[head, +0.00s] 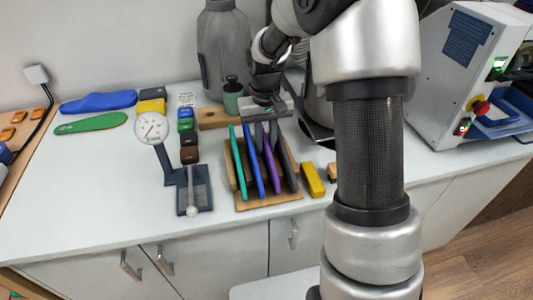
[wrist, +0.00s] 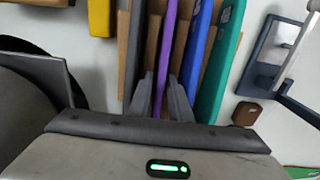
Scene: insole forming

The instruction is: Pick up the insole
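Several thin insoles stand on edge in a wooden rack (head: 262,204). From the left in the head view they are teal (head: 238,165), blue (head: 253,165), purple (head: 272,172) and dark grey (head: 287,165). My gripper (head: 266,128) is at the far end of the rack, pointing down. In the wrist view my gripper (wrist: 160,85) has its fingers apart, one on each side of the purple insole (wrist: 166,45). Narrow gaps seem to show between the fingers and the insole. The blue (wrist: 195,50), teal (wrist: 220,62) and grey (wrist: 133,45) insoles stand beside it. The fingers' depth cannot be told.
A dial gauge (head: 152,128) on a stand is left of the rack. A yellow block (head: 312,180) is close on its right. Small coloured blocks (head: 188,140), a green insole (head: 90,123) and a blue one (head: 98,102) lie further left. A machine (head: 460,80) stands at right.

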